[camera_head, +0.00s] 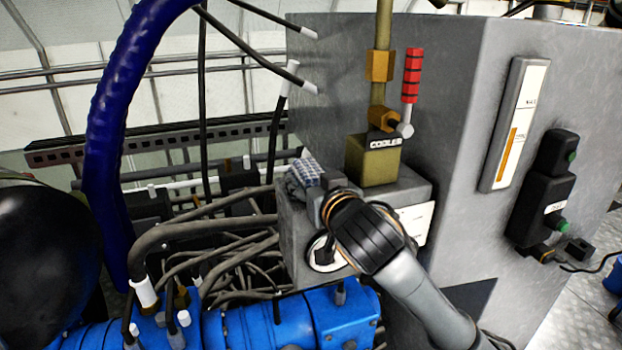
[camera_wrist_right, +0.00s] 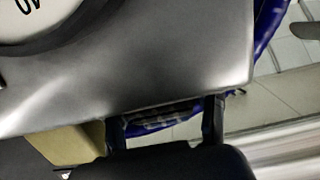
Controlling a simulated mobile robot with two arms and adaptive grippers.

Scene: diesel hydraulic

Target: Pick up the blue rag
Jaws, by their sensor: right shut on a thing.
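The blue rag (camera_head: 303,176) is a small crumpled checked cloth in blue-grey and white. It is at the top left edge of the grey block beside the cooler valve. My right gripper (camera_head: 322,184) reaches in from the lower right and is shut on the rag. I cannot tell whether the rag still touches the block. My left gripper is not in view.
The brass cooler valve (camera_head: 373,162) with a red lever (camera_head: 411,76) stands close behind my right gripper. A large grey cabinet (camera_head: 450,90) rises to the right. A thick blue hose (camera_head: 104,150), black cables and blue machinery (camera_head: 290,322) crowd the left and front.

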